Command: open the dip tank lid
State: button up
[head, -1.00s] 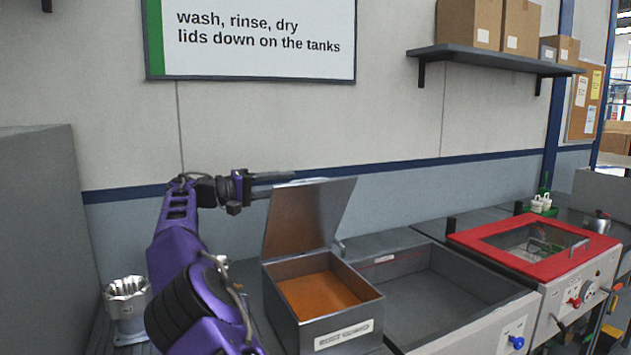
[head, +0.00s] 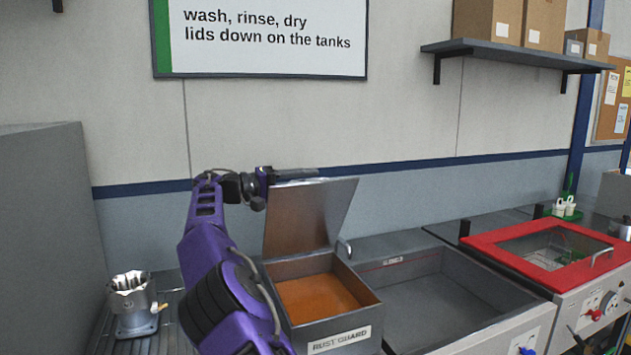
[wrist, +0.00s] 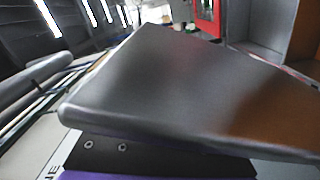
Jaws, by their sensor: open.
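The dip tank (head: 330,346) is a grey box labelled "RUST GUARD" with orange-brown liquid inside. Its lid (head: 305,218) stands raised at the back of the tank, tilted, with a handle (head: 345,247) at its right side. My gripper (head: 292,174) is at the lid's top edge, on its left part, with the fingers pointing right. In the wrist view the lid (wrist: 190,85) fills much of the picture, close to the camera. The jaws are open; whether they touch the lid I cannot tell.
A grey basin (head: 440,300) adjoins the tank on the right, then a red-lidded machine (head: 490,240). A metal housing (head: 132,300) stands on the ribbed surface at left. A sign (head: 260,40) and a shelf (head: 515,58) are on the wall.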

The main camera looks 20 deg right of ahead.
jog(key=shift+d, duration=0.3)
grip_shut()
dwell(0.3)
dwell(1.2)
